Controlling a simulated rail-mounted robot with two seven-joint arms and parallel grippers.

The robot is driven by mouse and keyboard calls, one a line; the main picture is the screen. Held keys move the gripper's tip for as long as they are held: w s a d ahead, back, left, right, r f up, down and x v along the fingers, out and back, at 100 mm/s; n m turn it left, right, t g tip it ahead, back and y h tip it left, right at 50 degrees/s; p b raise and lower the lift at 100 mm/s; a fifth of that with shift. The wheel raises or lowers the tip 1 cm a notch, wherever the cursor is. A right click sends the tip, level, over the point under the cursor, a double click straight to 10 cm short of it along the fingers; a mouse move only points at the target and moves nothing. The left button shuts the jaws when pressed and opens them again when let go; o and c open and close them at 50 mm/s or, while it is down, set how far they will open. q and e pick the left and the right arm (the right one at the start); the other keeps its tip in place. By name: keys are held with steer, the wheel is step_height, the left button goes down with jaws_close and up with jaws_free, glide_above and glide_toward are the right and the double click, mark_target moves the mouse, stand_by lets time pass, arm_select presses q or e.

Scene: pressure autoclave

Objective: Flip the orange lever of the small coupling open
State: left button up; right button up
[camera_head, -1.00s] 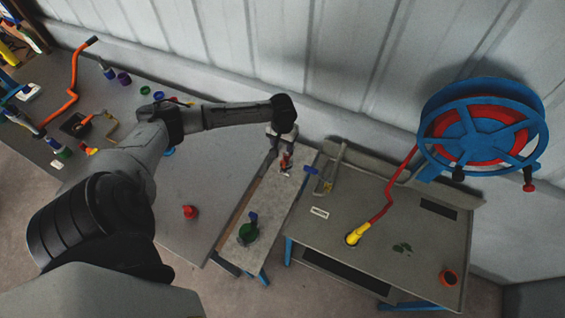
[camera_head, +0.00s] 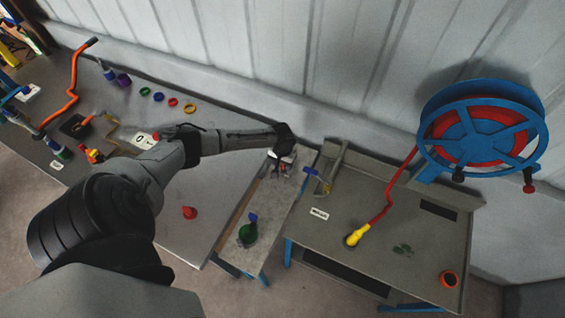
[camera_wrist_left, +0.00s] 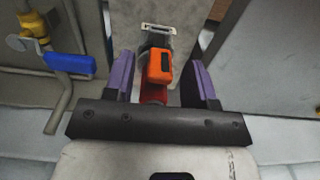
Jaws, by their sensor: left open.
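The orange lever (camera_wrist_left: 160,67) shows in the left wrist view, with a dark slot on its face. It sits on the small coupling, whose red part (camera_wrist_left: 152,94) shows below the lever. My left gripper (camera_wrist_left: 165,80) is open, with one purple finger on each side of the lever and a visible gap at each side. In the head view my left gripper (camera_head: 281,166) is over the far end of the narrow grey bench (camera_head: 262,205). It hides most of the coupling there. My right gripper is in neither view.
A blue-handled valve on a bent pipe (camera_wrist_left: 68,63) stands left of the gripper in the wrist view. A green item with a blue top (camera_head: 247,232) stands at the bench's near end. The right table holds a yellow nozzle (camera_head: 356,235) on a red hose.

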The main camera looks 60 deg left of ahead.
arm_select(q)
steer(key=shift+c, duration=0.4)
jaws_close()
